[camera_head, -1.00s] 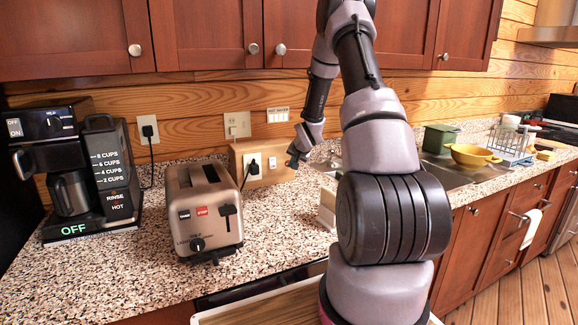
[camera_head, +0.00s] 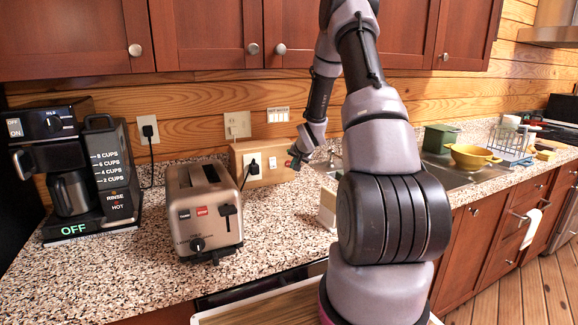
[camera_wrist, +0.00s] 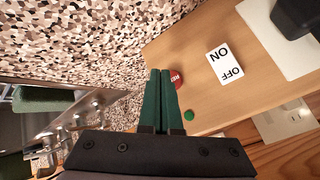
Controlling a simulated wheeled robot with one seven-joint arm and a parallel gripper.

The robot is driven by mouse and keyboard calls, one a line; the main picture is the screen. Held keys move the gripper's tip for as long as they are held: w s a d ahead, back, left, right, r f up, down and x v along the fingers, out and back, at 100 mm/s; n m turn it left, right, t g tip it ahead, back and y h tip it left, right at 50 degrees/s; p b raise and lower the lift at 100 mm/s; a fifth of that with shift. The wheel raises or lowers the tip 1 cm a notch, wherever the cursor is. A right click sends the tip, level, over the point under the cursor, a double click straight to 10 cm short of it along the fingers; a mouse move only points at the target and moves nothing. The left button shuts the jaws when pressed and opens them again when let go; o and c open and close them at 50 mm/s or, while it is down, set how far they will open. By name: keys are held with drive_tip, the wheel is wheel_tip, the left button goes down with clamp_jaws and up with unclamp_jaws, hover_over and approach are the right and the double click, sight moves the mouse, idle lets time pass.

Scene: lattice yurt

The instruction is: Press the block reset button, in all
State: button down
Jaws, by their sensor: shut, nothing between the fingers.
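A green round spot (camera_wrist: 188,115) and an ON/OFF label (camera_wrist: 225,66) sit on the same face. My gripper (camera_wrist: 160,71) is shut and empty, its green fingers overlapping the button's left edge in the wrist view. I cannot tell whether they touch it. In the head view my gripper (camera_head: 293,161) is at the block's right end.
A toaster (camera_head: 204,215) stands left of the block, and a coffee maker (camera_head: 70,165) showing OFF is further left. The sink (camera_head: 447,172) and yellow bowl (camera_head: 472,156) lie to the right.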

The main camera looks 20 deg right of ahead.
drive_tip(key=shift+s, duration=0.1)
drive_tip(key=shift+s, duration=2.4)
drive_tip(key=s+a+r+n, duration=0.1)
drive_tip(key=s+a+r, duration=0.25)
drive_tip(key=r, duration=0.45)
drive_tip(key=s+a+r, duration=0.2)
drive_tip(key=s+r, duration=0.3)
drive_tip(key=r, duration=0.2)
drive_tip(key=s+a+r+n, duration=0.1)
drive_tip(key=s+a+r, duration=0.25)
drive_tip(key=r, duration=0.45)
drive_tip(key=s+a+r+y, duration=0.1)
drive_tip(key=s+a+r, duration=0.1)
drive_tip(key=s, duration=0.5)
drive_tip(key=s+a+r+n+g, duration=0.1)
drive_tip(key=s+a+r, duration=0.2)
drive_tip(key=s, duration=0.5)
drive_tip(key=s+a+r+n+y, duration=0.1)
drive_tip(key=s+a+r, duration=0.2)
drive_tip(key=s, duration=0.4)
drive_tip(key=shift+s+a+r+g+y, duration=0.3)
drive_tip(key=shift+s+a, duration=0.1)
drive_tip(key=shift+a, duration=0.35)
